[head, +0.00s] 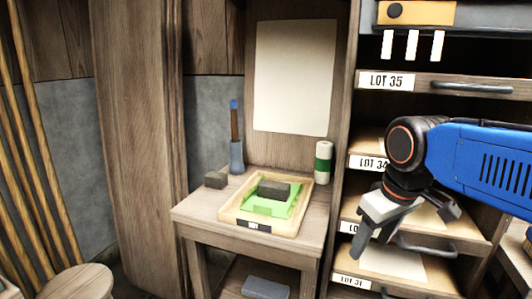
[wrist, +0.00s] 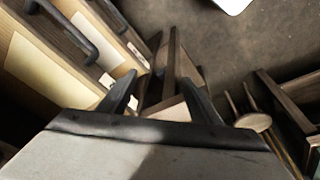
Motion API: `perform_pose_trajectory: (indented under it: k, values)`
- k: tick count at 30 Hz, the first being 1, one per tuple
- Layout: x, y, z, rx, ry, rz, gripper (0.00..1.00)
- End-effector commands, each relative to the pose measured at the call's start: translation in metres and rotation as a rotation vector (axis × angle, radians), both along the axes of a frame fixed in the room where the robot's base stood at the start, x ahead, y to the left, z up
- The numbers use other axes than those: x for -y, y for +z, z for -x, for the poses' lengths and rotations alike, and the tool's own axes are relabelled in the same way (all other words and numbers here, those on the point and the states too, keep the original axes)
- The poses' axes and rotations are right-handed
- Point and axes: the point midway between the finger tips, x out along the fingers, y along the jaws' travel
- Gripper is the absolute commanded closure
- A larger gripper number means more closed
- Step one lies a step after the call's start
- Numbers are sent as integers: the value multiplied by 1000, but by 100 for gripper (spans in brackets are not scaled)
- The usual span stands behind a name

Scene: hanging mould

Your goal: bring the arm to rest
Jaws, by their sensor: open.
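My blue arm (head: 475,160) reaches in from the right in the head view. My gripper (head: 407,234) hangs in front of the labelled drawers, with its fingers spread and nothing between them. In the wrist view my gripper (wrist: 160,84) also shows two separate fingers, open and empty. It is to the right of the small wooden table (head: 195,214) and apart from it.
A wooden tray (head: 239,217) holds a green piece with a dark block (head: 268,188) on it. Drawers (head: 365,283) stand partly open near my gripper; a stool (head: 75,283) is at left.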

Motion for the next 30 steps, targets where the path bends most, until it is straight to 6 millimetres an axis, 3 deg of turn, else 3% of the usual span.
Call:
perform_pose_trajectory:
  k: [6,14,18,30]
  values:
    - [37,-50,49,69,-216,-46,43]
    - [58,-95,85,128,-392,-88,43]
    - [61,-104,90,140,-422,-95,43]
    - [61,-104,91,140,-423,-96,43]
